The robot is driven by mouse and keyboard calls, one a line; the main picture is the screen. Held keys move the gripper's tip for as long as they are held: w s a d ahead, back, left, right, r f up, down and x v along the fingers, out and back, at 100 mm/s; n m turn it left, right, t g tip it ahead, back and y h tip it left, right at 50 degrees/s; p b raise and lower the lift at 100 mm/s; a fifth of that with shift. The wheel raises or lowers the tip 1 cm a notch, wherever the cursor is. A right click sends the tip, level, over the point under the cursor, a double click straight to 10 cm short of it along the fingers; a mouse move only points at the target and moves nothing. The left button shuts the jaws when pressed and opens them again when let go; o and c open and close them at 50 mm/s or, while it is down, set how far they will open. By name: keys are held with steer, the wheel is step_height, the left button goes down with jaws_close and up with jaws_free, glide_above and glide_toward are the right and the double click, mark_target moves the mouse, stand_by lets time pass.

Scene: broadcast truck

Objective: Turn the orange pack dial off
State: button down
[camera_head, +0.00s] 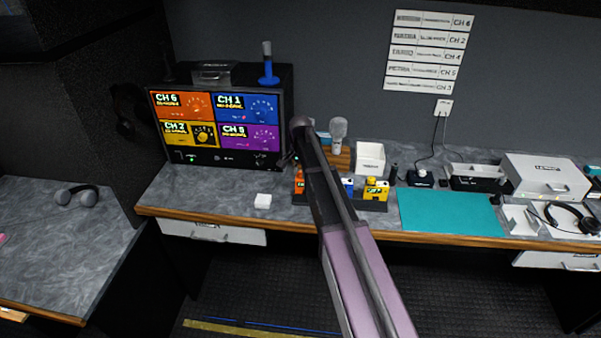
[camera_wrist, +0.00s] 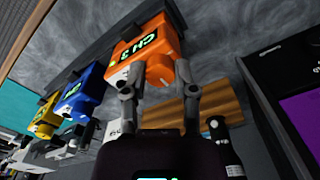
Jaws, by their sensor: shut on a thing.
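The orange pack (camera_wrist: 145,45) shows close up in the wrist view, with a green-lit channel display on its face. Its round orange dial (camera_wrist: 160,70) is at the pack's lower end. My gripper (camera_wrist: 157,82) has one finger on each side of the dial and is shut on it. The contact faces are partly hidden. In the head view, the orange pack (camera_head: 299,185) is at the left end of a dark rack, partly covered by my arm, and the dial cannot be made out.
A blue pack (camera_wrist: 77,88) and a yellow pack (camera_wrist: 45,118) stand beside the orange one. The monitor (camera_head: 218,127) is to the left. A wooden block (camera_head: 338,158), microphone (camera_head: 338,130) and white box (camera_head: 370,158) stand behind. A teal mat (camera_head: 450,212) lies right.

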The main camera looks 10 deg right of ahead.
steer(key=shift+n, duration=0.5)
steer(key=n, duration=0.3)
steer(key=shift+n, duration=0.3)
steer(key=n, duration=0.4)
steer(key=shift+n, duration=0.3)
steer(key=n, duration=0.4)
steer(key=shift+d+n, duration=0.1)
steer(key=shift+n, duration=2)
steer(key=shift+c, duration=2)
jaws_free()
